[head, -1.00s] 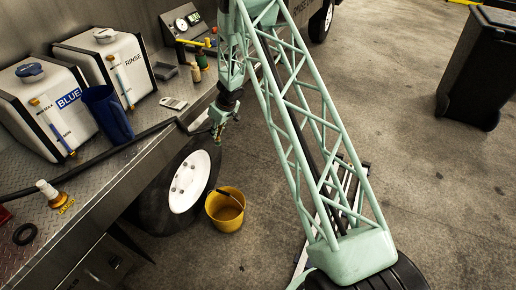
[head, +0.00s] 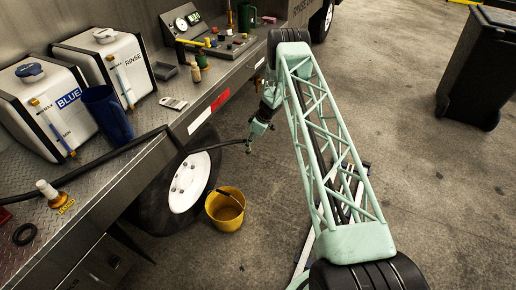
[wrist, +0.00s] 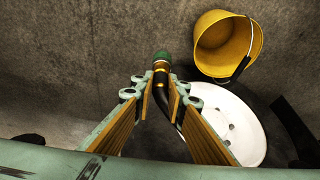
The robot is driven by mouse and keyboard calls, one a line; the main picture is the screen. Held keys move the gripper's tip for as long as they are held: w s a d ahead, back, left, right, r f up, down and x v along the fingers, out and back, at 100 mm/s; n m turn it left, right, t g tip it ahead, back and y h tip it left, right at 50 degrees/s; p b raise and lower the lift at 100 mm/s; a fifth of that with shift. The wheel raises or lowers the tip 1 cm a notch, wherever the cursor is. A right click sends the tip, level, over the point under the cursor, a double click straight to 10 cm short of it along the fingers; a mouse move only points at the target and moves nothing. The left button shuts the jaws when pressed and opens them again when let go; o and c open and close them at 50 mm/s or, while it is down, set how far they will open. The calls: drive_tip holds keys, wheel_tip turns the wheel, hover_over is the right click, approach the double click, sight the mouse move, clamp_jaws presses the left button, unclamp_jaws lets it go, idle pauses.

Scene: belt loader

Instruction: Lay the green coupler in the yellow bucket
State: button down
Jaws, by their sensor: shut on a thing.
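The green coupler (wrist: 161,59) sits on the end of a black hose (wrist: 160,77), with a brass-coloured collar beneath it. My gripper (wrist: 160,92) is shut on the hose just behind the collar, and the coupler sticks out past the fingertips. In the head view my gripper (head: 254,144) hangs in the air, right of the wheel; the coupler is too small there to make out clearly. The yellow bucket (head: 224,211) stands upright on the floor beside the wheel, below and left of my gripper. In the wrist view the bucket (wrist: 246,65) is at upper right, apart from the coupler.
The white-hubbed wheel (head: 188,181) stands directly left of the bucket, under the truck's deck (head: 120,160). The hose runs from the deck across to my gripper. A black bin (head: 475,75) stands at right. The concrete floor around the bucket's front and right is clear.

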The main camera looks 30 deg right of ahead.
drive_tip(key=s+d+f, duration=0.2)
drive_tip(key=d+f, duration=0.2)
drive_tip(key=d, duration=0.1)
drive_tip(key=shift+d+f+n, duration=0.2)
drive_tip(key=shift+d+n, duration=0.05)
drive_tip(key=shift+n, duration=0.05)
drive_tip(key=shift+a, duration=0.15)
drive_tip(key=shift+s+a+b, duration=0.65)
drive_tip(key=shift+s+a, duration=1.45)
drive_tip(key=shift+a, duration=3.5)
drive_tip(key=shift+s+a+b, duration=0.65)
drive_tip(key=shift+s+a, duration=1.45)
drive_tip(key=shift+a, duration=3.55)
drive_tip(key=shift+s+a+b, duration=0.65)
drive_tip(key=shift+s+a, duration=1.45)
drive_tip(key=shift+a, duration=3.5)
wheel_tip(320, 180, down, 24)
drive_tip(key=b, duration=0.8)
drive_tip(key=shift+r+b, duration=0.15)
drive_tip(key=shift+b, duration=0.25)
